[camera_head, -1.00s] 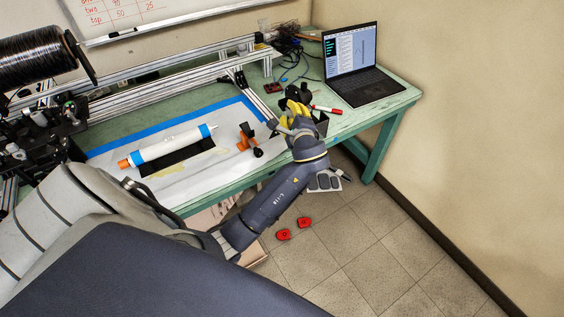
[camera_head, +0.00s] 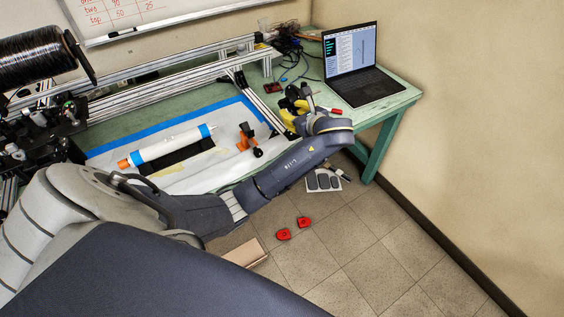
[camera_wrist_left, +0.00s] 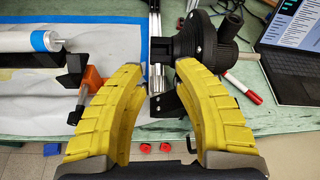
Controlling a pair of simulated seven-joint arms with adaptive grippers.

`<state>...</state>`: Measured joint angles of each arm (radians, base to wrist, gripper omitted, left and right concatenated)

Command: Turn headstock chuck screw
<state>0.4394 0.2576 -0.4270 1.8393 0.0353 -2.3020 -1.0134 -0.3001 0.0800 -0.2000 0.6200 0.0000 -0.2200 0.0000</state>
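The black headstock (camera_head: 297,93) stands near the table's right end; it also shows in the left wrist view (camera_wrist_left: 196,38). I cannot make out the chuck screw. My left gripper (camera_wrist_left: 158,68) has its yellow fingers spread apart, one on each side of the chuck, with no clear contact. In the head view the left gripper (camera_head: 293,113) is at the headstock, partly hidden by its own wrist. My right gripper is not in view.
A white tube with blue and orange ends (camera_head: 170,147) lies left on the white sheet. An orange stand (camera_head: 247,138) is beside it. A red marker (camera_wrist_left: 250,97) and an open laptop (camera_head: 362,80) lie right of the headstock. Aluminium rails (camera_head: 165,75) run behind.

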